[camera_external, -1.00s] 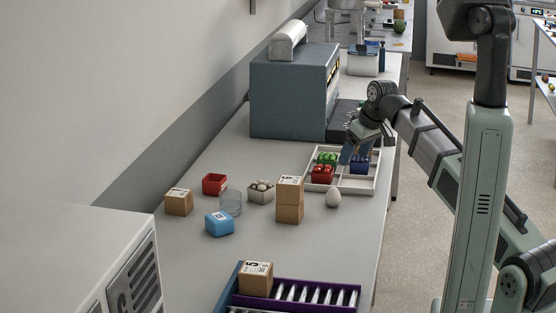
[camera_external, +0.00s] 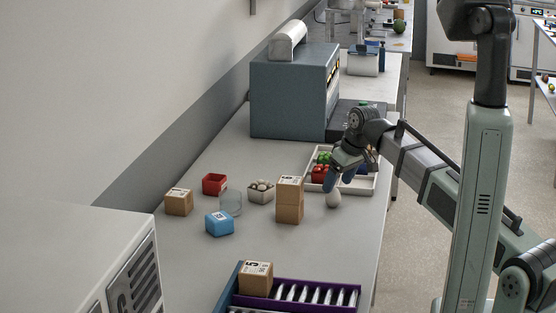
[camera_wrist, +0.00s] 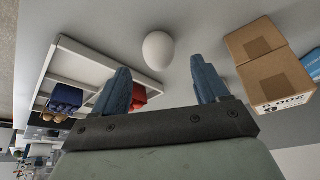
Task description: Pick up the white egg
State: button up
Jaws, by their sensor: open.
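The white egg (camera_external: 333,199) stands on the bench just in front of the white divided tray. My gripper (camera_external: 334,181) is above the egg in the external view, its fingers partly covering the egg's top. In the wrist view the egg (camera_wrist: 158,50) lies beyond the two blue fingertips, near the line between them. The fingers (camera_wrist: 157,72) are spread apart with nothing between them. I cannot tell the exact height of the fingers over the egg.
Stacked brown boxes (camera_external: 289,200) stand close to the left of the egg. The divided tray (camera_external: 366,188) holds red, green and blue items behind it. A bowl of small pale balls (camera_external: 261,191) and a clear cup (camera_external: 231,203) stand further left.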

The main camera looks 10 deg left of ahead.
aim_at(333, 194)
jog(key=shift+x, duration=2.8)
jog(key=shift+s+d, duration=0.1)
jog(key=shift+d, duration=0.05)
jog(key=shift+c, duration=0.3)
jog(key=c, duration=0.8)
jog(key=shift+r, duration=0.1)
jog(key=shift+c, duration=0.2)
